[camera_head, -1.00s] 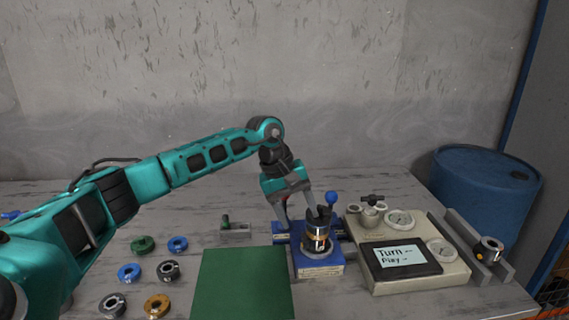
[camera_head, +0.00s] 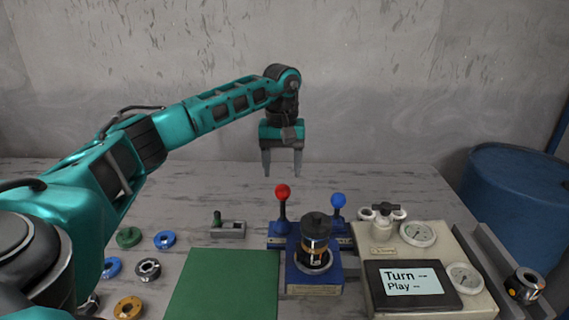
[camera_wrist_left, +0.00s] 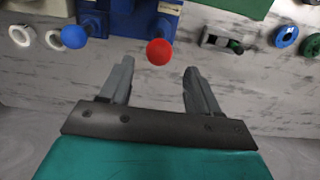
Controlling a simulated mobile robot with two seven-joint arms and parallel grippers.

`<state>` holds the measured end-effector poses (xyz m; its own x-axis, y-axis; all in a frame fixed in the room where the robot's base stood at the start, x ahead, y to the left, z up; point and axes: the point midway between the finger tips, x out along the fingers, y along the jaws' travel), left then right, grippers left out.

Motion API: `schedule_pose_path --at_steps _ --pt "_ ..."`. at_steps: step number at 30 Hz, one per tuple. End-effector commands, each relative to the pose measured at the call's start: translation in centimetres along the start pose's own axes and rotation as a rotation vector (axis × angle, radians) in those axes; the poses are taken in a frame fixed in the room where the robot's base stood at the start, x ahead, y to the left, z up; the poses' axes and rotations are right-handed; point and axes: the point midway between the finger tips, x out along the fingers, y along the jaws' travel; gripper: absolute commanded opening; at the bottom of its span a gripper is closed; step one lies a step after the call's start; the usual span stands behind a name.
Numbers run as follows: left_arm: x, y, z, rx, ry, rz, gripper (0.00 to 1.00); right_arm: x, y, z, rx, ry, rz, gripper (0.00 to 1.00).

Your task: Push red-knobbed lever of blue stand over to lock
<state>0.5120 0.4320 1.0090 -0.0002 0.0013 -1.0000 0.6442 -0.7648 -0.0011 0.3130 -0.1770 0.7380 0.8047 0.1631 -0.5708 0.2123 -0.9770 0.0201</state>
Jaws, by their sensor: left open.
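The blue stand (camera_head: 313,277) is on the table right of the green mat, with a dark cylindrical motor part (camera_head: 316,243) upright in it. Its red-knobbed lever (camera_head: 282,192) stands upright at the left, and a blue-knobbed lever (camera_head: 338,200) stands at the right. My left gripper (camera_head: 282,172) is open and empty, fingers pointing down, above and behind the red knob. In the left wrist view the red knob (camera_wrist_left: 160,51) shows beyond the gap between the open fingers (camera_wrist_left: 155,72), apart from both. The blue knob (camera_wrist_left: 75,37) is left of it there. My right gripper is not in view.
A beige panel (camera_head: 384,253) with gauges and a screen stands right of the stand. A grey channel holder (camera_head: 487,243) is farther right. The green mat (camera_head: 224,284), a small grey fixture (camera_head: 228,230) and several rings lie left. The table behind the stand is clear.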

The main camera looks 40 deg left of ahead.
Motion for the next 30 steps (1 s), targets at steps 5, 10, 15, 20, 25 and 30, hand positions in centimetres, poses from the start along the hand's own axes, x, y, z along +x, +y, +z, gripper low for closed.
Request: schedule_pose_path --at_steps 5,10,15,20,25,30 --pt "2.6 0.0 0.0 0.0 0.0 0.001 0.62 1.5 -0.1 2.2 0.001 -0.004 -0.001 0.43" --pt "4.7 0.0 0.0 0.0 0.0 0.001 0.62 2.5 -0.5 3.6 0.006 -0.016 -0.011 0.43" --pt "6.2 0.0 0.1 0.0 -0.002 0.0 0.62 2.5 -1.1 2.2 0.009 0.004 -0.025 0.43" --pt "7.3 0.1 0.0 0.0 0.0 0.001 0.62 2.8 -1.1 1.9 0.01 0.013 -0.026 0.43" --pt "7.6 0.1 0.0 0.0 0.0 0.001 0.62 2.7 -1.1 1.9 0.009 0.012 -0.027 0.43" --pt "7.6 0.1 0.0 0.0 0.0 0.001 0.61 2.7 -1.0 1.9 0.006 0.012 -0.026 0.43"
